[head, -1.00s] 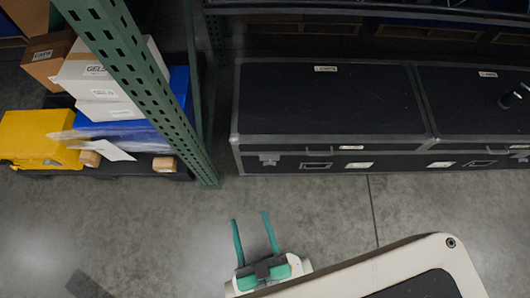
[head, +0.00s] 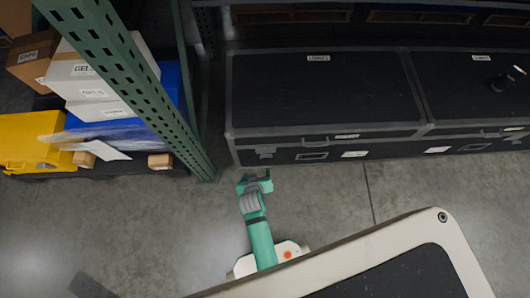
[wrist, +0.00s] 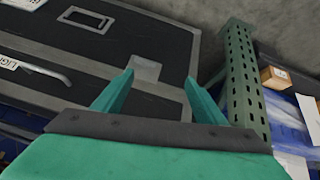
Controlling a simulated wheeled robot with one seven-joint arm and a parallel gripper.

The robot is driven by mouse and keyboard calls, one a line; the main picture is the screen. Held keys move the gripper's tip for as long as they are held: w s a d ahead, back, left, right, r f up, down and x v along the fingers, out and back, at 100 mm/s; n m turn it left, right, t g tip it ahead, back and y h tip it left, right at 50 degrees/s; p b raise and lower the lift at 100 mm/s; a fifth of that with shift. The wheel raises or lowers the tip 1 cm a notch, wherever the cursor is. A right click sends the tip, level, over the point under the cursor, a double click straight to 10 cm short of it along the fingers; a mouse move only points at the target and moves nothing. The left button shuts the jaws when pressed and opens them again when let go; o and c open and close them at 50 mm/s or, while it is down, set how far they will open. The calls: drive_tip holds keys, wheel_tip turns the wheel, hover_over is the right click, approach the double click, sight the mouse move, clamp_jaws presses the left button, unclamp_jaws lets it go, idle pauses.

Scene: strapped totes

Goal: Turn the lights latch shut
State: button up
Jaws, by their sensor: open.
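The lights case is a long black case (head: 315,95) with metal edging. I cannot tell how the latch is turned.
A green perforated rack upright (head: 130,90) stands close left of the case. Left of it are white boxes (head: 95,75), a yellow case (head: 35,140) and a blue tote (head: 172,85). A second black case (head: 470,85) adjoins on the right. The floor (head: 330,205) in front is clear.

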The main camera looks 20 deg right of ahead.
sight(266, 157)
drive_tip(key=w+d+f+m+g+h, duration=0.1)
drive_tip(key=w+d+f+g, duration=0.2)
drive_tip(key=w, duration=0.4)
drive_tip(key=x, duration=0.4)
drive_tip(key=d+x, duration=0.1)
drive_tip(key=x, duration=0.4)
drive_tip(key=shift+w+d, duration=0.2)
drive_tip(key=c, duration=0.8)
drive_tip(key=shift+s, duration=0.1)
drive_tip(key=shift+c, duration=1.2)
